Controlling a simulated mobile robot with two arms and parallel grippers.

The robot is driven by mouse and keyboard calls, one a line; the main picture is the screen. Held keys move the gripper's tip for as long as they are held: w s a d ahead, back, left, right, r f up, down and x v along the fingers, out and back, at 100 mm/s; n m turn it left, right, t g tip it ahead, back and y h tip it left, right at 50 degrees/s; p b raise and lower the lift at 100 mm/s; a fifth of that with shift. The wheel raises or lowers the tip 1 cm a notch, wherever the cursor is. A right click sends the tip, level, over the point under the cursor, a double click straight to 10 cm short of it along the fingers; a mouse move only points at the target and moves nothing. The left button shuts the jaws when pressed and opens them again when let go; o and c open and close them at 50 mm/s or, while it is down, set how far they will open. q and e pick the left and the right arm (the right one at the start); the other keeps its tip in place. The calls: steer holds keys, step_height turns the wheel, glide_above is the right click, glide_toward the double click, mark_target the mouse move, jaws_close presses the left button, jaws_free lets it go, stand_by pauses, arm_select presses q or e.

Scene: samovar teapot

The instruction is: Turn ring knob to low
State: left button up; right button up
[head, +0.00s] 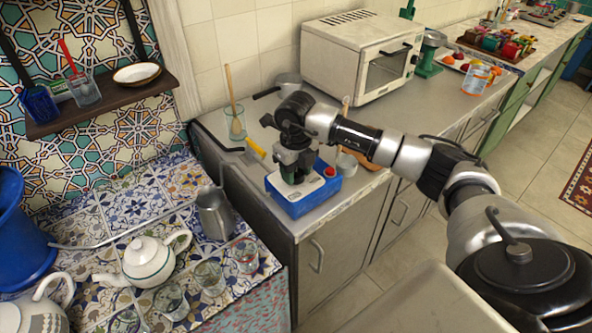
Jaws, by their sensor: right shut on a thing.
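A blue box (316,202) with a pale top panel and a red button (329,171) sits on the near end of the grey counter. My right gripper (292,174) points down onto the pale panel, left of the red button. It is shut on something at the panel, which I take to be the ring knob. The gripper covers the knob, so its shape, its setting and any low mark are hidden. My left gripper is not in view.
A glass with a wooden spoon (235,123), a yellow-handled tool (256,148) and a pan (288,84) stand behind the box. A white toaster oven (362,58) is farther back. The tiled ledge holds a teapot (149,262), a metal jug (215,212) and several glasses.

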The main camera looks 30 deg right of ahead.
mark_target(296, 173)
stand_by(0.4)
steer(key=o, duration=0.9)
steer(key=shift+o, duration=0.2)
steer(key=shift+r, duration=0.15)
step_height(296, 173, up, 11)
steer(key=b, duration=0.1)
steer(key=shift+f, duration=0.2)
steer(key=shift+c, duration=0.2)
